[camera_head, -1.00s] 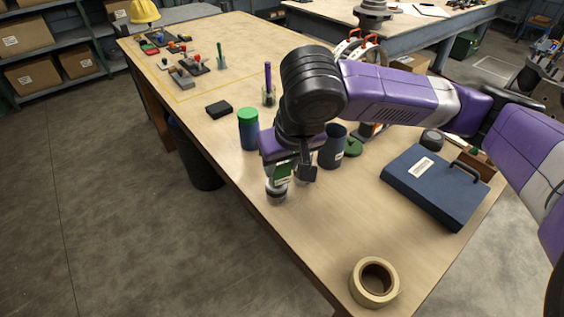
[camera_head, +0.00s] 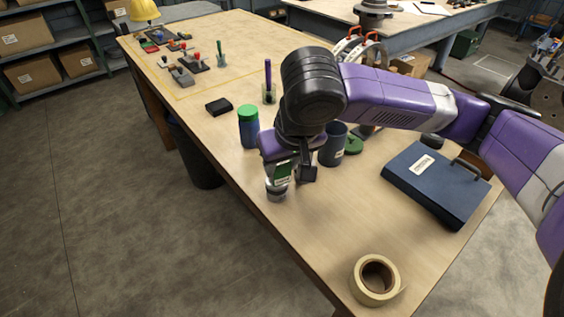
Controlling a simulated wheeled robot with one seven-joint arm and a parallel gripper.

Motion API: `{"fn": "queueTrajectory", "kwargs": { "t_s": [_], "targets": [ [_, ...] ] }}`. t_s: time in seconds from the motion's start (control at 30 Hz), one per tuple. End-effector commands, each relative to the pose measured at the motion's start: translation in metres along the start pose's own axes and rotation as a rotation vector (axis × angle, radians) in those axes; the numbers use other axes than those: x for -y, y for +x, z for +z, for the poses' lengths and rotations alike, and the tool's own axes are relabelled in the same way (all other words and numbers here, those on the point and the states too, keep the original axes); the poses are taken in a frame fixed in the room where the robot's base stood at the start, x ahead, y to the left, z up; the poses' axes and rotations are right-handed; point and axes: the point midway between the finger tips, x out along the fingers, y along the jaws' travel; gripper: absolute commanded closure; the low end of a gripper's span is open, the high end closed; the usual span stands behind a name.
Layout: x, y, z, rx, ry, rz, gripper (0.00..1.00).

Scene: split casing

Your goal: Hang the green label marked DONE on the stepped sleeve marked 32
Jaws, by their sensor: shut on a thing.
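My gripper (camera_head: 291,174) points down over the near left edge of the long wooden table. It is shut on the green label (camera_head: 283,172), which has a white patch and hangs upright between the fingers. Its lettering is too small to read. A grey metal stepped sleeve (camera_head: 276,193) stands on the table directly below and behind the label. The label and fingers hide its upper part, so I cannot tell whether label and sleeve touch. No number can be read on the sleeve.
A blue jar with a green lid (camera_head: 248,128) and a dark cup (camera_head: 333,146) stand close to my gripper. A blue case (camera_head: 434,183) lies at the right, a tape roll (camera_head: 376,279) in front. A black block (camera_head: 219,107) lies farther back. The table between sleeve and tape is clear.

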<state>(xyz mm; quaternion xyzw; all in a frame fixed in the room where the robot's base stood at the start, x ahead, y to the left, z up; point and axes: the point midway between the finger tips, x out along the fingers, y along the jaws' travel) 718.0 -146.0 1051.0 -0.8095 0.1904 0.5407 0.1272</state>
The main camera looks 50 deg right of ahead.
Motion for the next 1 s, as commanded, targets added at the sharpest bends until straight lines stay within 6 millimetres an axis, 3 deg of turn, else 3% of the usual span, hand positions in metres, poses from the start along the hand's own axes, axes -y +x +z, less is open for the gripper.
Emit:
{"fn": "queueTrajectory", "kwargs": {
  "t_s": [1.0],
  "targets": [
    [0.0,0.02,0.008,0.0,0.001,0.0,1.0]
  ]
}}
